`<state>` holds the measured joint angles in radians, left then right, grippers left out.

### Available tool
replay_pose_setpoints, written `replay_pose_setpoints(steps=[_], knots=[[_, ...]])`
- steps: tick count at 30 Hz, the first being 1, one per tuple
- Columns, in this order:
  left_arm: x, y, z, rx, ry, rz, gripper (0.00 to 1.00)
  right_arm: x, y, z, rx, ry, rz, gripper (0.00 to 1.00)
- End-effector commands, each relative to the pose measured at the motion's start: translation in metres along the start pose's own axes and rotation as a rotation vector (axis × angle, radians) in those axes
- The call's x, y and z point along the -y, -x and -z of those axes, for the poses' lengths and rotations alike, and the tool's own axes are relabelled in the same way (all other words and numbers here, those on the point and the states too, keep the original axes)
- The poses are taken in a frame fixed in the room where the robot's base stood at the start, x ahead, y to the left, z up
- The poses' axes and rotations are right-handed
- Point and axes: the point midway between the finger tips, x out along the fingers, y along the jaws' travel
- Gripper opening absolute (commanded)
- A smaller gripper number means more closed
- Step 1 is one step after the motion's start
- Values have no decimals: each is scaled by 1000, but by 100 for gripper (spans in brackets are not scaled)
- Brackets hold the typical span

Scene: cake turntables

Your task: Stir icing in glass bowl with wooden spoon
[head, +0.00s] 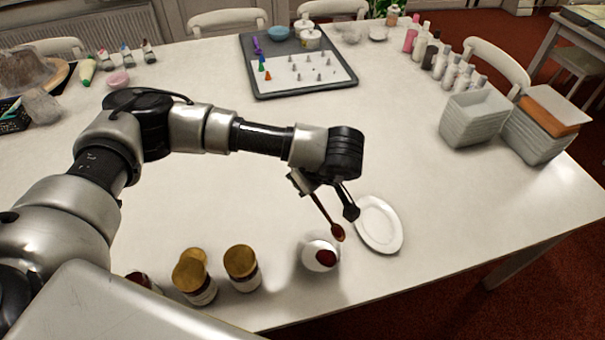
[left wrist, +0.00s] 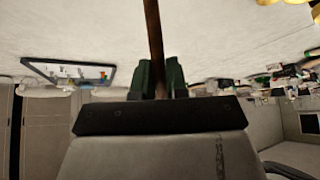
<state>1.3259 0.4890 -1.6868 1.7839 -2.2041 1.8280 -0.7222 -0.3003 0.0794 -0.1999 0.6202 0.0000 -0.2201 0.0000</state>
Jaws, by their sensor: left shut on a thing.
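My left gripper (head: 332,203) is shut on the wooden spoon (head: 328,217), and its bowl end points down. In the left wrist view the brown spoon handle (left wrist: 154,38) runs up from between the dark fingers (left wrist: 160,78). The small glass bowl (head: 309,258) stands near the table's front edge, with dark red icing (head: 326,257) showing in it. The spoon tip shows just above and right of the bowl in the head view and looks outside it; its exact height is unclear. My right gripper is not in view.
A white oval plate (head: 390,239) lies right of the bowl. Jars with gold lids (head: 241,261) stand to its left. A grey tray (head: 262,80) with piping tips lies at the back. White stacked containers (head: 475,117) stand at the right. The table's middle right is clear.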

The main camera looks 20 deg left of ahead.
Motion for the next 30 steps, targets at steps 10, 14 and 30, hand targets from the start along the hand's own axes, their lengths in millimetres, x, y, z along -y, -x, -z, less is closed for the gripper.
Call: replay_pose_setpoints(steps=[10,14,30], knots=[[22,45,-69,-148,615,464,0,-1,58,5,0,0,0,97],[25,65,-85,-189,925,739,0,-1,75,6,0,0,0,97],[10,118,-95,-73,2088,2090,0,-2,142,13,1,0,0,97]])
